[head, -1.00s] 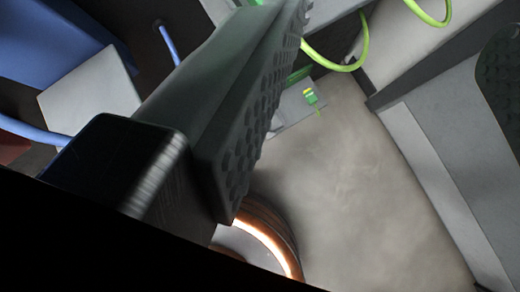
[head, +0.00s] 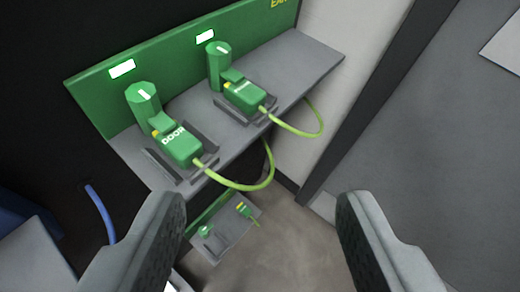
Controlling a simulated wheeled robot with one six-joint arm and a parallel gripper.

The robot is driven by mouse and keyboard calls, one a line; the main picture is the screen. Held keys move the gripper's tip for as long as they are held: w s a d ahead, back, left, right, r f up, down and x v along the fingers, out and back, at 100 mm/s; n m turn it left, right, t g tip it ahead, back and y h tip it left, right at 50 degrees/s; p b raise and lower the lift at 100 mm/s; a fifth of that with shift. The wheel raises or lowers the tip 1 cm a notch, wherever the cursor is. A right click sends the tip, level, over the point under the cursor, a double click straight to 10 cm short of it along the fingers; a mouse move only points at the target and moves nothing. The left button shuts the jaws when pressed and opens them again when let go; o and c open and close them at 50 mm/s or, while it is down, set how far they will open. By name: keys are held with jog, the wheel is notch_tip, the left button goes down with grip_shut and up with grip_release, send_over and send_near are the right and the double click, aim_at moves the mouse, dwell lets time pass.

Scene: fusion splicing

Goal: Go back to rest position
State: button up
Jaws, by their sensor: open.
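My gripper (head: 258,228) shows at the bottom of the head view, with its two dark grey fingers wide apart and nothing between them. Ahead of it is a grey shelf with a green back panel (head: 108,100). On the shelf sit a green connector marked DOOR (head: 180,146) and a second green connector (head: 245,95) whose lettering is too small to read surely. Each has a yellow-green cable. The gripper is apart from both connectors.
A smaller grey plate (head: 228,230) with small green parts lies lower, seen between the fingers. A blue cable (head: 100,213) and a grey block (head: 35,262) are at left. A dark post (head: 375,95) and grey wall (head: 440,120) stand at right. Beige floor (head: 290,235) is clear.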

jog(key=s+r+m+t+h, duration=0.1)
jog(key=s+r+m+t, duration=0.1)
jog(key=s+r+t, duration=0.3)
jog(key=shift+s+d+r+m+h, duration=0.45)
jog(key=shift+s+r, duration=0.5)
jog(key=shift+s, duration=1.2)
